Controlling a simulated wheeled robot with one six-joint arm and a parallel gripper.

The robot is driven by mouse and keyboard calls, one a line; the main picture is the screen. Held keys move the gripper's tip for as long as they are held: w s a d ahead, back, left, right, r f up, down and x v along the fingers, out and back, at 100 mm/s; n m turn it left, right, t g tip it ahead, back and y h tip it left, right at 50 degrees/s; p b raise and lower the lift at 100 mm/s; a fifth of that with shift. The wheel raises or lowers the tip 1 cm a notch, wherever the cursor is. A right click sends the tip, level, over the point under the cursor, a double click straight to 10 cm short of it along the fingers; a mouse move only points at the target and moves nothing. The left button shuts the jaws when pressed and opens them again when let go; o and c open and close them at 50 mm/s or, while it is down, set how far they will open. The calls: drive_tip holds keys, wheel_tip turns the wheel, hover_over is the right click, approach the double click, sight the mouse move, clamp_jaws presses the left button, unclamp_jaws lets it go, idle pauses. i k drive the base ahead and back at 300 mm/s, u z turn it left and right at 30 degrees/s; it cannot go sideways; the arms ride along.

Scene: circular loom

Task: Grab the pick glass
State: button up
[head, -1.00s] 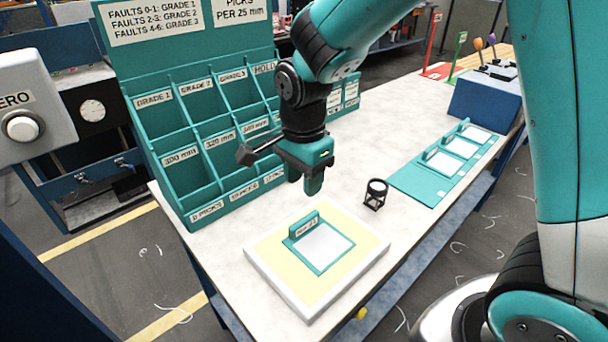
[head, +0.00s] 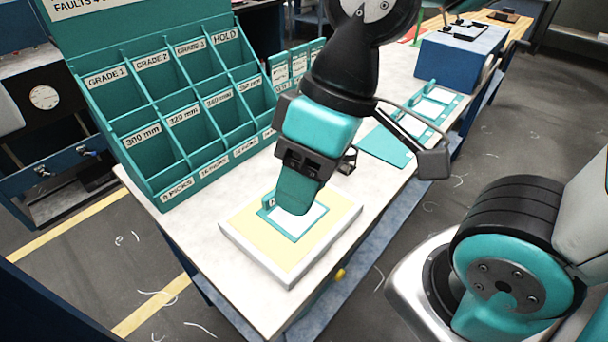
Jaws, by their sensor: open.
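The pick glass (head: 348,161) is a small black framed magnifier standing on the white table. It is partly hidden behind my gripper and wrist. My gripper (head: 295,195) is open and empty, pointing down over the light board, in front of and to the left of the pick glass. It is apart from the glass. One finger covers much of the other, so the gap between them is hard to see.
A pale yellow board (head: 258,245) with a white rim holds a teal-framed sample card. A teal sorting rack (head: 168,205) stands at the left back. A teal mat (head: 385,147) with cards and a blue box (head: 455,65) lie further right. The table's front right edge is close.

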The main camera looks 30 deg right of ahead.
sight(352, 155)
drive_tip(key=u, duration=1.4)
drive_tip(key=k, duration=1.45)
drive_tip(key=z, duration=0.9)
drive_tip(key=i, duration=1.05)
drive_tip(key=u, duration=0.05)
